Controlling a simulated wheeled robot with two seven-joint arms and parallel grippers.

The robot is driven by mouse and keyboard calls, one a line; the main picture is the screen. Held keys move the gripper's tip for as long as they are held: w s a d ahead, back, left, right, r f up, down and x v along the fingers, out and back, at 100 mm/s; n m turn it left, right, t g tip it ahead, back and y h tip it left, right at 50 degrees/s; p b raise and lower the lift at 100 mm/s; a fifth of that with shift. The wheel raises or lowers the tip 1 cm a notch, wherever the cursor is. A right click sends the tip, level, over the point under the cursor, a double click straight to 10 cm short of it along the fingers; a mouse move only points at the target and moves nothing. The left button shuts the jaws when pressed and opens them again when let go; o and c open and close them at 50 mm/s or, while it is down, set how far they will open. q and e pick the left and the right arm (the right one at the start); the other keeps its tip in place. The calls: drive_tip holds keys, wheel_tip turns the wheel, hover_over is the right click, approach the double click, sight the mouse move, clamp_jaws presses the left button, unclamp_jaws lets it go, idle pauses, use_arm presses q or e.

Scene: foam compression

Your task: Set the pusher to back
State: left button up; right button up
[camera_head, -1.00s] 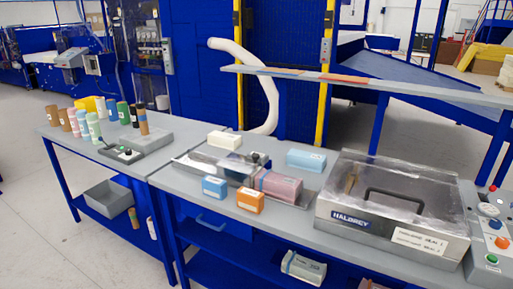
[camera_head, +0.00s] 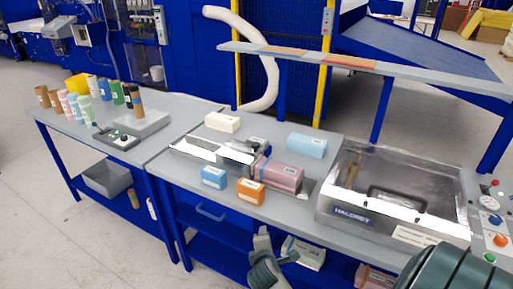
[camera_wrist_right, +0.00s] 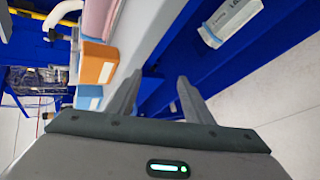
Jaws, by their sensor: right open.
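A metal compression fixture (camera_head: 207,151) lies on the right-hand bench, with a long rail and a block-like pusher part (camera_head: 250,149) behind a pink foam block (camera_head: 283,175). I cannot make out the pusher's exact setting. In the right wrist view, part of the pink block (camera_wrist_right: 98,18) shows at the top left. My right gripper (camera_head: 264,238) is in front of the bench's front edge, apart from the fixture. Its two fingers (camera_wrist_right: 160,80) are spread with nothing between them. My left gripper is not in view.
Orange (camera_head: 250,191) and blue (camera_head: 214,177) blocks sit near the bench's front edge. White and light blue blocks lie behind the fixture. A lidded metal box (camera_head: 395,190) stands at right. A labelled pack (camera_wrist_right: 230,20) lies on the lower shelf.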

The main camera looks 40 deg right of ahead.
drive_tip(key=w+d+r+n+t+h, duration=0.1)
drive_tip(key=w+d+r+n, duration=0.2)
drive_tip(key=w+r+n, duration=0.2)
drive_tip(key=w+d+r+n+t+h, duration=0.1)
drive_tip(key=w+d+r+n+h, duration=0.1)
drive_tip(key=w+r+n, duration=0.3)
drive_tip(key=w+d+r+n+t+h, duration=0.2)
drive_tip(key=w+d+r+n, duration=0.2)
drive_tip(key=w, duration=0.5)
drive_tip(key=shift+d+r+n, duration=0.2)
drive_tip(key=shift+r+n, duration=0.3)
drive_tip(key=shift+r, duration=0.55)
